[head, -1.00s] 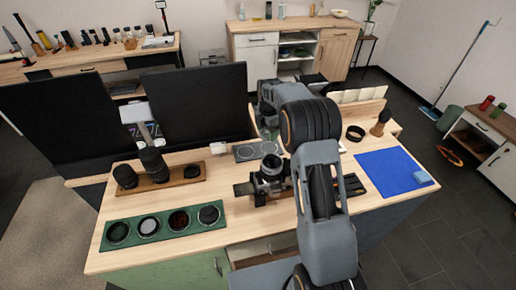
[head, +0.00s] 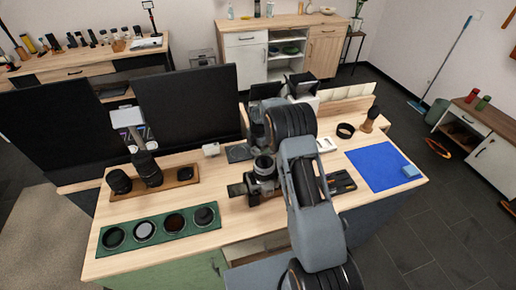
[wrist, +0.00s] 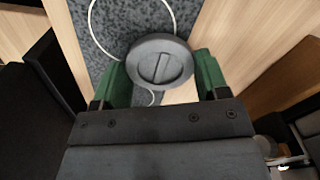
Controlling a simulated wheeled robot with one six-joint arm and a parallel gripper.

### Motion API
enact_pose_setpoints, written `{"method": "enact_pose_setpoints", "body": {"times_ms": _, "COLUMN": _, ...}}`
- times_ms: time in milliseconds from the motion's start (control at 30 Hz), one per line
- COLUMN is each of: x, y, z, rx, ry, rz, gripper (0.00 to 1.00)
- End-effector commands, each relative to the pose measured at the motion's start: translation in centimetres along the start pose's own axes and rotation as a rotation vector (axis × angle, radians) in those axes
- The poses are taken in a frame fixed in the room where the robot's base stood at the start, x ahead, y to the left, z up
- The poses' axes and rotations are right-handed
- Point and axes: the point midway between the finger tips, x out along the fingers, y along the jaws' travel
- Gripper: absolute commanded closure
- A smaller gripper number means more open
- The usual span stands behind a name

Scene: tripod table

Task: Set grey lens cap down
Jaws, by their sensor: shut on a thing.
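The grey lens cap (wrist: 160,60) is a round dark grey disc with a raised bar across its face. In the wrist view it sits between the green fingertips of my gripper (wrist: 161,76), which is shut on it. Beneath it lies a speckled grey mat (wrist: 112,28) with white outlines. I cannot tell the gap between cap and mat. In the head view the mat (head: 237,154) shows left of my arm, partly covered by it. My gripper and the cap are hidden behind my arm there.
A camera (head: 262,176) stands just in front of the mat. A wooden tray (head: 181,178) with dark lenses and a green tray (head: 188,235) of round filters lie left. A blue cloth (head: 385,170) lies right. Two dark screens (head: 190,105) stand behind.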

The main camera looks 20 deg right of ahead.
Motion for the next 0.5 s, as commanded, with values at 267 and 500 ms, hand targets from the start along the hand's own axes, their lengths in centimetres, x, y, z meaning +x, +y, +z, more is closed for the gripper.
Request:
{"method": "enact_pose_setpoints", "body": {"times_ms": 267, "x": 0.26, "y": 0.00, "z": 0.01, "rx": 0.000, "ry": 0.000, "rz": 0.000, "gripper": 0.28}}
{"method": "enact_pose_setpoints", "body": {"times_ms": 500, "x": 0.23, "y": 0.00, "z": 0.00, "rx": 0.000, "ry": 0.000, "rz": 0.000, "gripper": 0.06}}
